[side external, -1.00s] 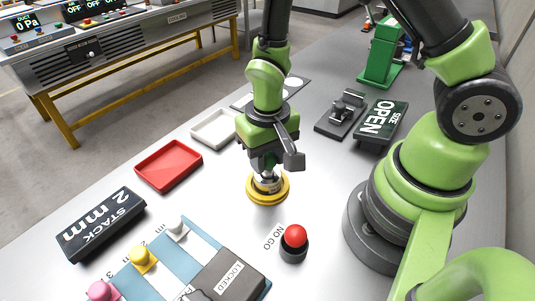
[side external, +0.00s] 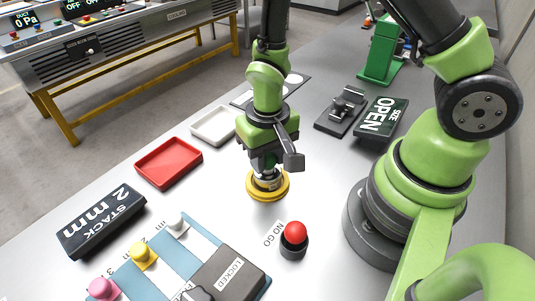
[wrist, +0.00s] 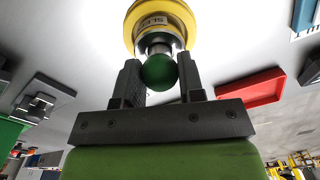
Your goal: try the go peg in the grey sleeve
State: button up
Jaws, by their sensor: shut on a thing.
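The grey sleeve (wrist: 158,37) stands in a yellow ring-shaped base (side external: 268,192) on the table, with part of its lettering showing in the wrist view. My gripper (wrist: 162,85) is directly above it, pointing down, shut on the go peg, whose green ball knob (wrist: 159,72) sits between the fingers. A short length of silver shank (wrist: 158,49) shows between the knob and the sleeve. The peg's lower end is hidden at the sleeve's mouth, and I cannot tell how deep it reaches.
A red tray (side external: 169,163) and a white tray (side external: 214,126) lie to the left. A locked box (side external: 228,275), a STACK 2 mm display (side external: 102,222) and an OPEN sign (side external: 381,118) surround the clear middle.

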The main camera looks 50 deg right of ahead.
jog(key=shift+f, duration=0.75)
dwell(0.8)
dwell(0.9)
jog(key=shift+r, duration=4.25)
